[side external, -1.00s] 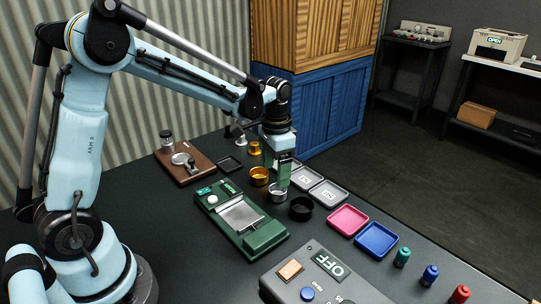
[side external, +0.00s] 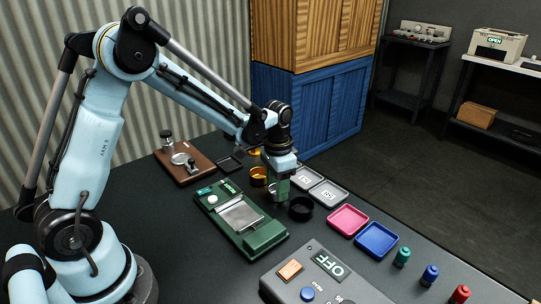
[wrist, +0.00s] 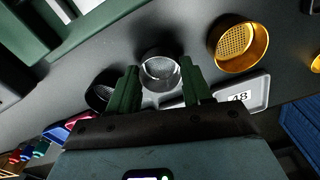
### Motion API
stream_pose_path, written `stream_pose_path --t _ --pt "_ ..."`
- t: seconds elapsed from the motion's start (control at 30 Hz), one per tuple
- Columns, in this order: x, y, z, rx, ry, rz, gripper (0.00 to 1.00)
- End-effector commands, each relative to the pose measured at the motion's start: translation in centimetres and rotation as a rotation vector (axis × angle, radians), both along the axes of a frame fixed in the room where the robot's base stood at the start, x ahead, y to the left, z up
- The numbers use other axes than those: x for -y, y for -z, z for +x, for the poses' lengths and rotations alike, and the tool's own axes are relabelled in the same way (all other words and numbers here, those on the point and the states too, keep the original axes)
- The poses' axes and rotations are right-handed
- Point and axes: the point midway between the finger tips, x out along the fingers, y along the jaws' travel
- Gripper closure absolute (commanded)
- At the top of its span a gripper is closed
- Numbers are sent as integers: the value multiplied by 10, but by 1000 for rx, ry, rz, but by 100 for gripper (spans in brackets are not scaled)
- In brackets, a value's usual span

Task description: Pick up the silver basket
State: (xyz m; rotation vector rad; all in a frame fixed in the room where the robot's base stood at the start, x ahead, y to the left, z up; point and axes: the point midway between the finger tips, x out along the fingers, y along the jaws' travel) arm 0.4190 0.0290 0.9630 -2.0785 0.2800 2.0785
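The silver basket (wrist: 160,70) is a small round metal cup, standing upright on the dark table just ahead of my gripper in the wrist view. In the side view my gripper (side external: 278,198) is low over it and hides most of it. In the wrist view the two green fingers of my gripper (wrist: 158,90) are apart, one on each side of the basket's near edge. My gripper is open, and I cannot tell whether a finger touches the basket.
A gold basket (wrist: 238,46) stands close on the right in the wrist view, and a black basket (wrist: 101,92) on the left. Grey trays (side external: 327,193), a green scale (side external: 241,218) and pink (side external: 348,219) and blue (side external: 377,239) trays surround the spot.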

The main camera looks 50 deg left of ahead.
Motion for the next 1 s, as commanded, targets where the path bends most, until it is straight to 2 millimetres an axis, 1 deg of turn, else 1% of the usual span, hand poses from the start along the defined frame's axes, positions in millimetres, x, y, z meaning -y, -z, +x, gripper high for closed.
stream_pose_path --t 0.03,0.1,0.37,0.47,0.57,0.63,0.77,0.8,1.0 --pt "0 0 0 0 0 0 71" --pt "0 0 0 0 0 0 81" --pt "0 -1 0 0 0 0 81" --pt "0 -5 0 0 0 0 81" --pt "0 -12 0 0 0 0 81" --pt "0 -21 0 0 0 0 81" --pt "0 -43 0 0 0 0 81" --pt "10 -48 -5 0 6 0 81" --pt "52 -75 -26 0 8 0 81"
